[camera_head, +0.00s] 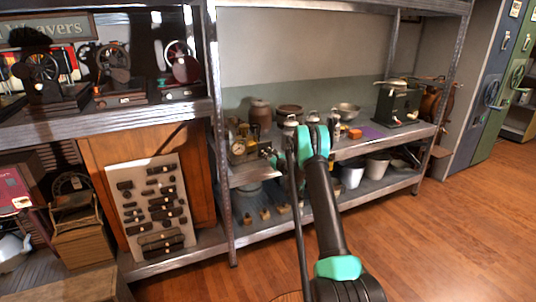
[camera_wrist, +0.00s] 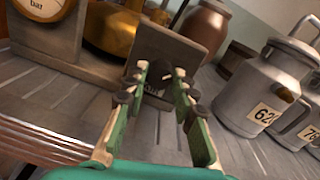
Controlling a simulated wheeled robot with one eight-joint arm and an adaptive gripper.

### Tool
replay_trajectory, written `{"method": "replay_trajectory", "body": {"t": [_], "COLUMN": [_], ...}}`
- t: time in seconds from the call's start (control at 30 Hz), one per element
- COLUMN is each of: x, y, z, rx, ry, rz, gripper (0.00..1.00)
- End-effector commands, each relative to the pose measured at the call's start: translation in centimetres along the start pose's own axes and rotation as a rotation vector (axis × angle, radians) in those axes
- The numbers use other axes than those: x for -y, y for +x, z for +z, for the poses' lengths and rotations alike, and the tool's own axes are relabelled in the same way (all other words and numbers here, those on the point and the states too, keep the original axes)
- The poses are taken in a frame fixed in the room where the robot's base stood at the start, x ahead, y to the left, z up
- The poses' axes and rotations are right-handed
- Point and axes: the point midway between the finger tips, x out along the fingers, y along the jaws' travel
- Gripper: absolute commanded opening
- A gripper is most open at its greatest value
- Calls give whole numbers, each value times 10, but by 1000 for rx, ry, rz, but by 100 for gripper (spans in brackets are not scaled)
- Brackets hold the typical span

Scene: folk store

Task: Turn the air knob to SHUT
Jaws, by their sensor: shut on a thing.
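A gauge box with a round white dial marked "bar" (camera_wrist: 42,8) stands at the upper left in the wrist view. The dial also shows in the head view (camera_head: 238,149), on the middle shelf. A grey plate (camera_wrist: 168,45) stands to the right of the box. My gripper (camera_wrist: 161,82) has its green fingers closed in on the small dark air knob (camera_wrist: 160,76) in front of this plate. Lettering by the knob is mostly hidden, so I cannot read its setting. In the head view my gripper (camera_head: 271,154) is just right of the gauge, partly hidden by my arm.
Grey metal cans with number tags (camera_wrist: 262,92) stand close to the right of my gripper. A brown jar (camera_wrist: 205,24) is behind. The metal shelf (camera_head: 250,178) has an upright post (camera_head: 222,130) left of the gauge. The wooden floor (camera_head: 430,240) is clear.

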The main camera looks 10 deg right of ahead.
Motion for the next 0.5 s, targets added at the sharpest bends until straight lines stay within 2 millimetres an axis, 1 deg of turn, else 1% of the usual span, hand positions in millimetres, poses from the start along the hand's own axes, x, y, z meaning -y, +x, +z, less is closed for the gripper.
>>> {"method": "replay_trajectory", "body": {"t": [0.03,0.07,0.33,0.5], "x": [0,0,0,0], "y": [0,0,0,0], "z": [0,0,0,0], "rx": [0,0,-1,-4], "ry": [0,0,-20,-88], "rz": [0,0,1,1], "gripper": [4,0,0,0]}}
